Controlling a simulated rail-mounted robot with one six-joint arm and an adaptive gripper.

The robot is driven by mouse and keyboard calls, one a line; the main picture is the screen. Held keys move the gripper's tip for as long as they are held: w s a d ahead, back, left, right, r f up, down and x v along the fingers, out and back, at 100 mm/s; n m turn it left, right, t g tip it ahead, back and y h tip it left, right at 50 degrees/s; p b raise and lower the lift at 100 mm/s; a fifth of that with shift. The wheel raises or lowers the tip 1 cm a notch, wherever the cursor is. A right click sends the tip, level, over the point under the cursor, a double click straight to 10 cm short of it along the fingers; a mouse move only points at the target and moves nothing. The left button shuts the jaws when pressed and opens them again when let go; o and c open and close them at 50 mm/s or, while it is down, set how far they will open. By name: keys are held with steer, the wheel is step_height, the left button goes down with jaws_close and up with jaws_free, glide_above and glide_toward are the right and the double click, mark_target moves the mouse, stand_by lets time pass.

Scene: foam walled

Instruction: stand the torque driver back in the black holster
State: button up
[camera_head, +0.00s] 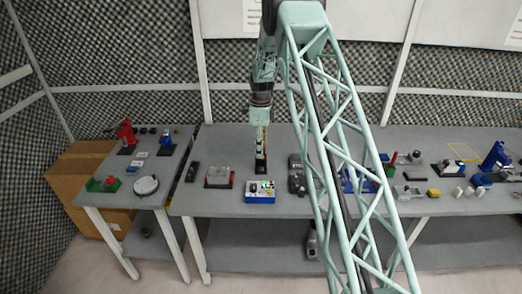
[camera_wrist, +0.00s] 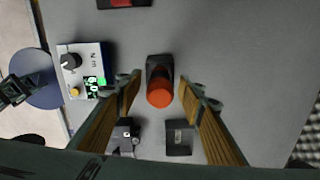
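A tool with a round orange-red end (camera_wrist: 160,94) stands between my fingers in the wrist view. I take it to be the torque driver. It stands in or against a black block (camera_wrist: 160,64), which looks like the holster; how deep it sits is hidden. In the head view the black base (camera_head: 261,166) is on the bench below my gripper (camera_head: 262,138). In the wrist view my gripper (camera_wrist: 160,83) is open, one finger on each side of the orange end, with a gap on both sides.
A blue-and-white box with a green display (camera_head: 260,191) stands in front of the holster, left in the wrist view (camera_wrist: 83,68). A clear-topped unit (camera_head: 218,176) is to the left. Grey devices (camera_head: 297,180) are to the right.

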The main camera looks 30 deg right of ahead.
step_height(320, 180, up, 12)
steer(key=shift+f, duration=0.25)
stand_by(0.4)
stand_by(0.5)
stand_by(0.5)
